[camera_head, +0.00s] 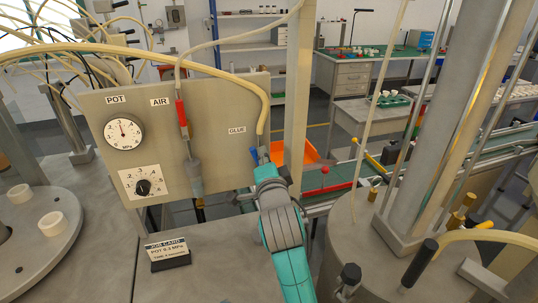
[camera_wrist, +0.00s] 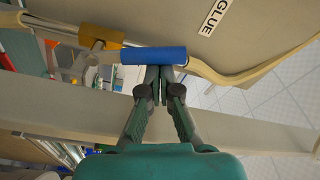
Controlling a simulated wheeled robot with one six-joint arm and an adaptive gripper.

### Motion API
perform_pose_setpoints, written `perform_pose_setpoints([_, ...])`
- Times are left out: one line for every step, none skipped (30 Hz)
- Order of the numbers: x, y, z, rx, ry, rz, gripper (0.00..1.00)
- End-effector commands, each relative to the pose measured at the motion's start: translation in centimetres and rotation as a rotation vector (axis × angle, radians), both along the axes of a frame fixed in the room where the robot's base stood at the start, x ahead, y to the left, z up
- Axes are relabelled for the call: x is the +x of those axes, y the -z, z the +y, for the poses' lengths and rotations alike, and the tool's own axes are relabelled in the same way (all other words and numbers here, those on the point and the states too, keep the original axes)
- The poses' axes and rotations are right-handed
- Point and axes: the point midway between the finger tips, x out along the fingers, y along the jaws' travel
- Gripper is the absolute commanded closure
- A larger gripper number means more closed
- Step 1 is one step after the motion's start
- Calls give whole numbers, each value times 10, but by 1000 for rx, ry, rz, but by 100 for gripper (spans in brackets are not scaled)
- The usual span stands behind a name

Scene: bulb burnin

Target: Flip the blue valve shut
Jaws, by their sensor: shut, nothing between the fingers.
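The blue valve handle (camera_head: 254,154) is at the right edge of the grey panel, by the GLUE label and below the end of a yellow hose. In the wrist view the blue handle (camera_wrist: 153,55) lies sideways across the picture, joined by a metal lever to a brass valve body (camera_wrist: 100,37). My gripper (camera_wrist: 160,74) is shut and empty. Its fingertips are right at the handle's lower edge in that view; I cannot tell whether they touch it. In the head view my gripper (camera_head: 262,166) is just below the handle and partly hides the valve.
The panel (camera_head: 215,150) carries a POT gauge (camera_head: 124,134), a black knob (camera_head: 143,187) and a red AIR handle (camera_head: 181,112). A pale upright post (camera_head: 298,100) stands close right of my gripper. A job card (camera_head: 168,252) stands on the grey surface in front.

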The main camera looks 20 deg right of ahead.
Motion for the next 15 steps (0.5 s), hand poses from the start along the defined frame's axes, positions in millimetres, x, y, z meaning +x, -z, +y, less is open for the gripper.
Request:
perform_pose_setpoints([0,1,4,-44,-2,1,100])
perform_pose_setpoints([0,1,6,-73,-1,0,100])
perform_pose_setpoints([0,2,8,-112,-1,1,100])
perform_pose_setpoints([0,2,10,-140,-1,1,100])
perform_pose_setpoints([0,2,12,-170,-1,1,100])
perform_pose_setpoints([0,3,14,-207,-2,1,100])
perform_pose_setpoints([0,3,16,-236,-2,1,100])
perform_pose_setpoints([0,4,18,-265,-2,1,100])
perform_pose_setpoints([0,5,20,-303,-2,1,100])
perform_pose_setpoints([0,6,22,-331,-2,1,100])
perform_pose_setpoints([0,6,23,-359,-1,0,100])
perform_pose_setpoints([0,7,25,-398,-1,1,100])
perform_pose_setpoints([0,8,27,-426,-1,1,100])
perform_pose_setpoints([0,9,28,-454,-1,1,100])
perform_pose_setpoints([0,10,31,-493,-1,0,100])
